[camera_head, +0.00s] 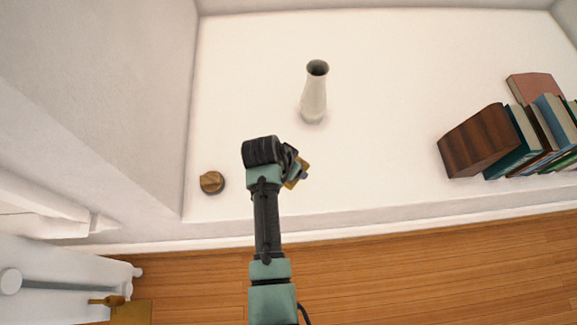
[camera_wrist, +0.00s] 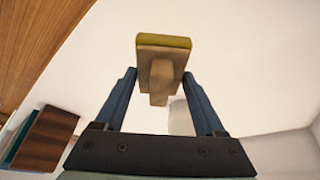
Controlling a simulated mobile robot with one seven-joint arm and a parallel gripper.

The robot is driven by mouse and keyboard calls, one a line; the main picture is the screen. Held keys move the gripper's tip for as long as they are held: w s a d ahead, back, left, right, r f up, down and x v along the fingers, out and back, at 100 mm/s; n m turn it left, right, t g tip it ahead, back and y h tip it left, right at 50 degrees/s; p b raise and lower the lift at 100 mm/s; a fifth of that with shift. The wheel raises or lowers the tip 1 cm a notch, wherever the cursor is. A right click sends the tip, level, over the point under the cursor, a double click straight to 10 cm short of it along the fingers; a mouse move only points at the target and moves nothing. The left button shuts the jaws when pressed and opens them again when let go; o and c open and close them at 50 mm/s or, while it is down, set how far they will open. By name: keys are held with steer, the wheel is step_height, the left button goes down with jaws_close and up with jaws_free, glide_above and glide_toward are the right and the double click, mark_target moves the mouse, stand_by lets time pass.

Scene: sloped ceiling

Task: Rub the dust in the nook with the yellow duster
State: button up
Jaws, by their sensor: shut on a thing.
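The yellow duster (camera_wrist: 164,42) is a wooden block with a yellow pad and a wooden handle. My gripper (camera_wrist: 159,76) is shut on its handle, with the pad end beyond the fingertips. In the head view my gripper (camera_head: 290,165) is over the front-left part of the nook's white floor (camera_head: 400,60), and only a small yellowish part of the duster (camera_head: 303,163) shows beside it. I cannot tell whether the pad touches the floor. I cannot make out any dust; my arm covers part of the floor.
A white vase (camera_head: 314,95) stands behind my gripper. A round brown knob-like object (camera_head: 211,182) lies to the left. A dark wooden block (camera_head: 477,140) and several books (camera_head: 530,135) are at the right. A wall (camera_head: 150,90) bounds the left side. The middle-right floor is clear.

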steer(key=shift+r+p, duration=0.85)
steer(key=shift+r, duration=0.45)
